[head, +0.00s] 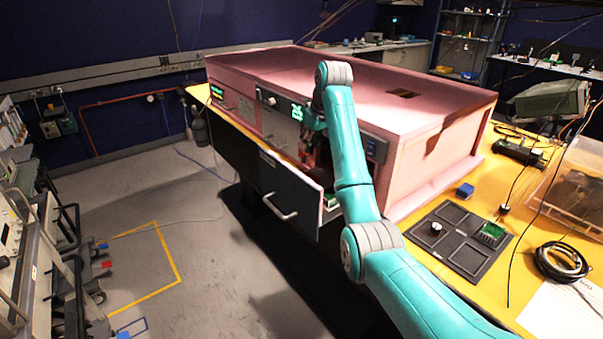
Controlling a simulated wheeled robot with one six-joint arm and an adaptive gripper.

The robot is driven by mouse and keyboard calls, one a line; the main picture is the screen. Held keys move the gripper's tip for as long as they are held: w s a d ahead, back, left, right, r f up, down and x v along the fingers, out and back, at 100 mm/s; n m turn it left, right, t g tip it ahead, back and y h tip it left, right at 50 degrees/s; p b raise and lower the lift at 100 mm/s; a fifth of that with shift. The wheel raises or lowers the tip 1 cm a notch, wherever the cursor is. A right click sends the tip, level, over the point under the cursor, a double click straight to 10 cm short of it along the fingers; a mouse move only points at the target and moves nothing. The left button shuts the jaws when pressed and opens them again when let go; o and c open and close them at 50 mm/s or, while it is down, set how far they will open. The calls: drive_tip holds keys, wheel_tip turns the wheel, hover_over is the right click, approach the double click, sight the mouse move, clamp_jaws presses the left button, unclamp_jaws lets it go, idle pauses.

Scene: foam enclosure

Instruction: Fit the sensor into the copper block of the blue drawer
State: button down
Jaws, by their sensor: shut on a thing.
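The open drawer (280,196) has a dark blue-grey front with a silver handle and sticks out from the pink foam enclosure (350,85). A bit of green board (330,200) shows inside at its right edge. The copper block cannot be made out; my arm and the drawer front hide most of the interior. My gripper (309,155) points down over the drawer, partly hidden behind my arm and in shadow. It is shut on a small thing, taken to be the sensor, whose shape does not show. Whether it touches the block cannot be told.
On the yellow table to the right lie a black compartment tray (458,240) with a round knob-like part and a green board, a small blue box (464,190), a coiled black cable (562,260) and a clear bin (575,185). Grey floor is open left of the drawer.

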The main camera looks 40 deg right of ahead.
wheel_tip(320, 180, down, 10)
drive_tip(key=shift+r, duration=0.15)
idle(0.3)
drive_tip(key=c, duration=0.8)
unclamp_jaws()
drive_tip(key=shift+c, duration=0.2)
